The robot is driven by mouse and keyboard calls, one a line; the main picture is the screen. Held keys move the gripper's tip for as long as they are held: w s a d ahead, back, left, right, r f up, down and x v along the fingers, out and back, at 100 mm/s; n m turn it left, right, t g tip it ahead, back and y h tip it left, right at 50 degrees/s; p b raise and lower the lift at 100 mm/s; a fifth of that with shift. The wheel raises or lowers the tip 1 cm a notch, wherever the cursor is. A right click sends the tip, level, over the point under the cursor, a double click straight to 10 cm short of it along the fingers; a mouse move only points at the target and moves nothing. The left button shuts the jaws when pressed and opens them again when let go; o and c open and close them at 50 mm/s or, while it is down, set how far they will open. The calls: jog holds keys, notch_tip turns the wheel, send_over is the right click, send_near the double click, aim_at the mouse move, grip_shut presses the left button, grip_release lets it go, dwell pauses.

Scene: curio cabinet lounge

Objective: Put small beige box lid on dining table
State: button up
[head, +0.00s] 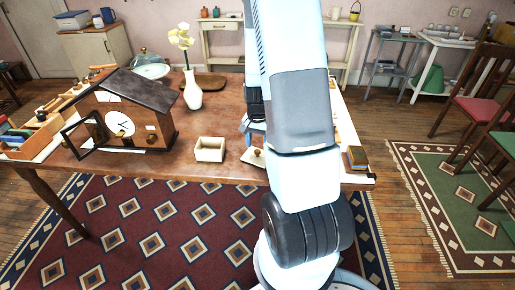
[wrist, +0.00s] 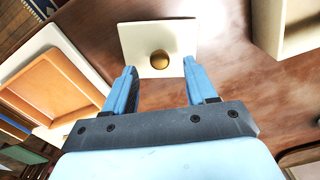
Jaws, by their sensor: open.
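The small beige box lid (wrist: 135,40) is a square plate with a round brass-coloured knob (wrist: 159,60) in the wrist view. It appears to lie on the wooden dining table, and part of it shows in the head view (head: 256,163) near the front edge, beside my arm. My gripper (wrist: 159,70) is open and empty, with its fingertips either side of the knob and apart from it in the picture. I cannot tell the height gap. The dining table (head: 225,108) is brown wood. My arm hides part of its right side.
An open beige box (head: 209,150) stands left of the lid. A clock (head: 120,125) in a house-shaped case and a white vase (head: 193,92) stand further left. Books (head: 357,158) lie at the right end. An orange-brown tray (wrist: 50,88) is left of my gripper. Bare tabletop surrounds the box.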

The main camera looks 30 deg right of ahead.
notch_tip(320, 180, up, 10)
jog(key=shift+r, duration=0.2)
dwell(0.3)
